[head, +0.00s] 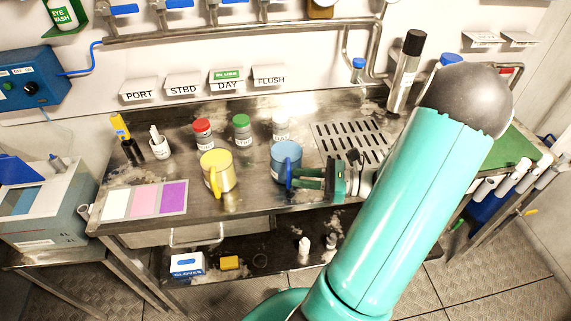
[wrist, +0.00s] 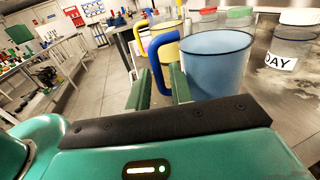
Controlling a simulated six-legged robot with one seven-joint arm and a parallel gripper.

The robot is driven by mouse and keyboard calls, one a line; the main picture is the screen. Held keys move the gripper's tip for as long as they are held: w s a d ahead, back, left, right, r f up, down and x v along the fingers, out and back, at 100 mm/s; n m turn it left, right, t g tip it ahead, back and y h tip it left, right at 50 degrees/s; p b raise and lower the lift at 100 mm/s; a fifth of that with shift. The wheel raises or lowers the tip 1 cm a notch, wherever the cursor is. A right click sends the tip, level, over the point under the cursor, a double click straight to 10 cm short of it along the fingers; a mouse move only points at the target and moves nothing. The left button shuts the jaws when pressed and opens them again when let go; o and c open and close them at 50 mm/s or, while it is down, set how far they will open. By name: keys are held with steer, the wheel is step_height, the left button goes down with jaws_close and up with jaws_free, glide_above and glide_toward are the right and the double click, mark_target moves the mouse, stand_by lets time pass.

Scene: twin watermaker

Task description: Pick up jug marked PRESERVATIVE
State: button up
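A blue jug (head: 286,155) stands on the steel bench, its handle (head: 289,180) towards my gripper. A yellow jug (head: 217,172) stands to its left. I cannot read PRESERVATIVE on either jug; the yellow one bears a small pale label. My gripper (head: 304,179) is at the blue jug's handle. In the wrist view the blue jug (wrist: 215,65) is close, and its blue handle (wrist: 158,62) passes between the two green fingers of my gripper (wrist: 161,92). The fingers look apart, with the handle between them. The yellow jug (wrist: 166,46) is just behind.
Red-lidded (head: 203,131), green-lidded (head: 241,128) and white-lidded (head: 281,125) jars stand behind the jugs. A drain grate (head: 345,141) lies to the right. A colour card (head: 145,200) lies at the left front. A lower shelf holds a glove box (head: 187,265) and bottles.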

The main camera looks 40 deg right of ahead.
mark_target(287, 165)
steer(key=x, duration=0.5)
steer(key=shift+w+a+r, duration=0.15)
steer(key=shift+a, duration=0.2)
jaws_close()
stand_by(1.1)
